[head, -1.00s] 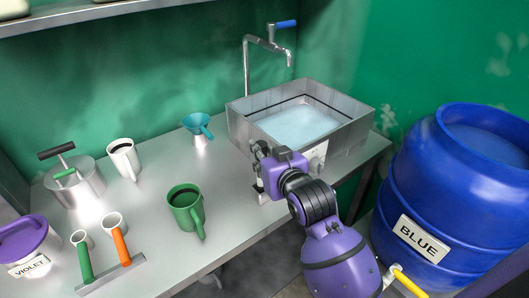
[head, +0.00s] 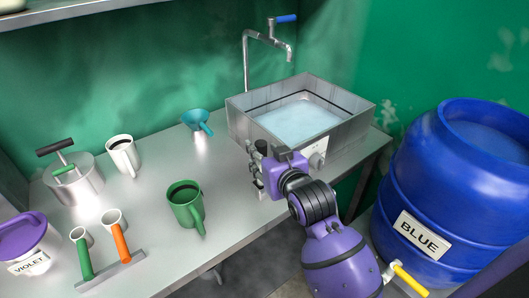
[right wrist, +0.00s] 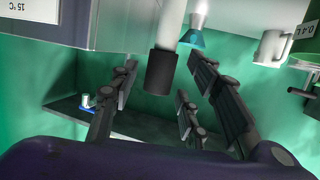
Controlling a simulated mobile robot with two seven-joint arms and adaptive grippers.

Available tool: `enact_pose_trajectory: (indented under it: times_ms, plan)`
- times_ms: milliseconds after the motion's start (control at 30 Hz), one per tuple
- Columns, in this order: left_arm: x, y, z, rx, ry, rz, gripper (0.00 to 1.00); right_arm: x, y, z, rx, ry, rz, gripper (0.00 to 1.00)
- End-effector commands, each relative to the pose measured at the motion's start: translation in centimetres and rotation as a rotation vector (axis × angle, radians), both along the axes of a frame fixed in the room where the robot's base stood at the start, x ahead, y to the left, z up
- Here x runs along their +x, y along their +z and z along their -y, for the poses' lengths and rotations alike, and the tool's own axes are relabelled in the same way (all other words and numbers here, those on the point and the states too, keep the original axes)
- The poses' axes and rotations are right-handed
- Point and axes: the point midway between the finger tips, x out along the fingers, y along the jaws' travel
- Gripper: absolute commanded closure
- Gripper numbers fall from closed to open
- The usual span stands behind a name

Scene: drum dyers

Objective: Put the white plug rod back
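A white rod with a black end grip (right wrist: 160,72) shows in the right wrist view, beside the steel sink box (right wrist: 122,22). It lines up between the spread fingers of my right gripper (right wrist: 160,88); no finger visibly touches it, and its depth between them is unclear. In the head view my right gripper (head: 253,160) is at the front left corner of the steel sink (head: 350,137), and it hides most of the rod there. The sink holds pale liquid. My left gripper is in neither view.
A teal funnel (head: 195,121), a green mug (head: 184,205) and a white mug (head: 123,156) stand left of the sink. A steel pot (head: 75,186) and a violet-labelled tub (head: 28,245) are farther left. A blue barrel (head: 450,205) stands at right. The faucet (head: 247,65) rises behind the sink.

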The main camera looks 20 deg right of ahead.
Motion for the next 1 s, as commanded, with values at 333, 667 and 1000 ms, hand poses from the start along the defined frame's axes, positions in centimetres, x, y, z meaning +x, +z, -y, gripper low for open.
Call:
enact_pose_trajectory:
  times_ms: [333, 667, 1000]
  plan:
    - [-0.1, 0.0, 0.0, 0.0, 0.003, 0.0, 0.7, -0.4, 0.0, 0.0, 0.0, 0.0, -0.002, 0.53]
    - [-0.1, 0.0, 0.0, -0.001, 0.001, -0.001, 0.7, -5.2, 1.5, 0.4, 0.0, 0.0, -0.002, 0.53]
    - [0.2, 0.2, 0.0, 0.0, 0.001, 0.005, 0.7, -7.2, 2.2, 0.6, 0.0, 0.0, -0.001, 0.53]
